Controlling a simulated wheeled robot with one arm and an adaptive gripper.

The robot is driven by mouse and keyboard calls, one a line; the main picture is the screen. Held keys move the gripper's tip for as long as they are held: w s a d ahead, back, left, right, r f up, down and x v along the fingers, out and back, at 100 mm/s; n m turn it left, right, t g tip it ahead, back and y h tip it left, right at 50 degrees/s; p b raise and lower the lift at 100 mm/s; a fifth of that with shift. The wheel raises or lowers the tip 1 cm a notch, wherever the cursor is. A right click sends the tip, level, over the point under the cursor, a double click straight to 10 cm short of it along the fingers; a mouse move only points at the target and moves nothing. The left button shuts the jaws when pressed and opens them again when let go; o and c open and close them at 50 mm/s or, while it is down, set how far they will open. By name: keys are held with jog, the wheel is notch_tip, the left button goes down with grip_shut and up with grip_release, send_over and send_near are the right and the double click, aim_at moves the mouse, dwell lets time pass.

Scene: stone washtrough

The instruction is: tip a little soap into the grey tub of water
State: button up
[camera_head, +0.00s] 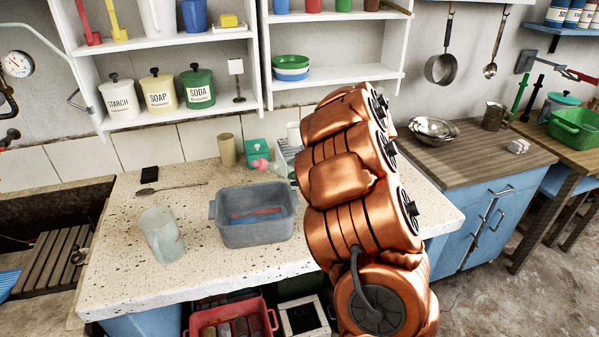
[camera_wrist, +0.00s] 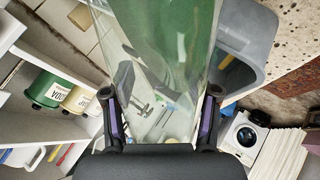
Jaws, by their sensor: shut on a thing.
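The grey tub (camera_head: 224,234) stands on the speckled counter, with blue water and a reddish thing in it. Part of the tub also shows at the upper right of the wrist view (camera_wrist: 262,40). My gripper (camera_wrist: 160,95) is shut on a clear, green-tinted vessel (camera_wrist: 150,35) in the wrist view. Its contents are hard to make out. In the head view my copper arm hides the gripper and the vessel. A cream canister marked SOAP (camera_head: 158,92) stands on the left shelf, between the STARCH and SODA canisters.
A translucent jug (camera_head: 162,236) stands on the counter left of the tub. Behind are a spoon (camera_head: 172,188), a tan cup (camera_head: 227,150) and a green box (camera_head: 257,152). A dark sink lies at the left. The counter's front strip is clear.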

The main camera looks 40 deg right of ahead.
jog(key=shift+d+f, duration=0.1)
jog(key=shift+f, duration=0.1)
jog(key=shift+d+f+h+b, duration=0.25)
jog(key=shift+d+h+b, duration=0.05)
jog(key=shift+h+b, duration=0.1)
jog(key=shift+f+n, duration=0.15)
jog(key=shift+n, duration=0.15)
dwell(0.8)
jog(key=shift+s+d+f+h+b, duration=0.1)
jog(key=shift+d+f+h+b, duration=0.15)
jog(key=shift+h+b, duration=0.2)
jog(key=shift+g, duration=0.3)
jog(key=shift+d+f+h+b, duration=0.1)
jog(key=shift+f+h+b, duration=0.15)
jog(key=shift+b, duration=0.05)
jog(key=shift+d+f+n+b, duration=0.15)
jog(key=shift+f+n+b, duration=0.1)
jog(key=shift+n+b, duration=0.05)
jog(key=shift+f+h, duration=0.25)
jog(key=shift+h, duration=0.15)
dwell(0.7)
jog(key=shift+d+f+b, duration=0.1)
jog(key=shift+f+b, duration=0.15)
jog(key=shift+b, duration=0.4)
